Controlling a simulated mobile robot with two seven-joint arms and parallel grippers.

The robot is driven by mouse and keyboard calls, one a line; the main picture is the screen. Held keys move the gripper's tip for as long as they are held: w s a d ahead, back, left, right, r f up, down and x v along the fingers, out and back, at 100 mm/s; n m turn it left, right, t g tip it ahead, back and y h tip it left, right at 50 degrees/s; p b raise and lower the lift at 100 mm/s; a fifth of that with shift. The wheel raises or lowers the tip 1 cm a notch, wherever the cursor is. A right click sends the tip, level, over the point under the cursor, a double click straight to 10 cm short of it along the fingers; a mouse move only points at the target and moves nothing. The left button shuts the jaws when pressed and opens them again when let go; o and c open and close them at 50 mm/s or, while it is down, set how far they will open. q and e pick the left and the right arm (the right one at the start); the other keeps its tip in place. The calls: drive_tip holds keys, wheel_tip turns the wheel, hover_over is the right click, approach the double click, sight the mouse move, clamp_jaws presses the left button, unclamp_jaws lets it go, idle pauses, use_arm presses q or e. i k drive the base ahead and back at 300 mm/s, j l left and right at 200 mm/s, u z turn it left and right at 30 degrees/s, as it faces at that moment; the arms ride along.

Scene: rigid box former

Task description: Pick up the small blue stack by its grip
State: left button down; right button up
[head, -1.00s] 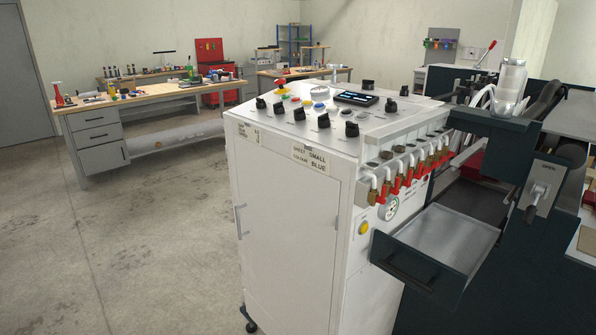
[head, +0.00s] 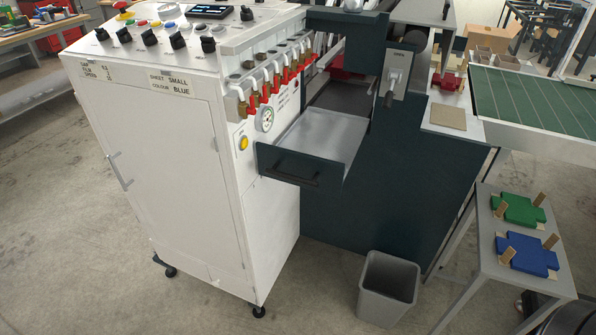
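A small blue stack (head: 527,254) of cross-shaped sheets lies on a low grey side table (head: 487,240) at the lower right of the head view. Tan upright tabs (head: 550,241) stand at its edges; I cannot tell which of these is its grip. A similar green stack (head: 518,209) lies just behind it on the same table. Neither of my grippers shows in the head view.
A white control cabinet (head: 150,150) with red-handled valves stands at left. A dark machine with an open drawer (head: 315,140) is beside it. A grey bin (head: 387,287) stands on the floor before the side table. A green mat (head: 535,105) lies at upper right. Floor at front left is clear.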

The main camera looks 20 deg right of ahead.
sight(523, 253)
drive_tip(key=z, duration=2.45)
drive_tip(key=i, duration=0.65)
drive_tip(key=i+u, duration=0.3)
drive_tip(key=u, duration=0.2)
drive_tip(key=l+u, duration=0.1)
drive_tip(key=u, duration=1.3)
drive_tip(key=k+l, duration=0.25)
drive_tip(key=l, duration=0.15)
drive_tip(key=k+l+u, duration=0.1)
drive_tip(key=l, duration=0.25)
drive_tip(key=k, duration=0.1)
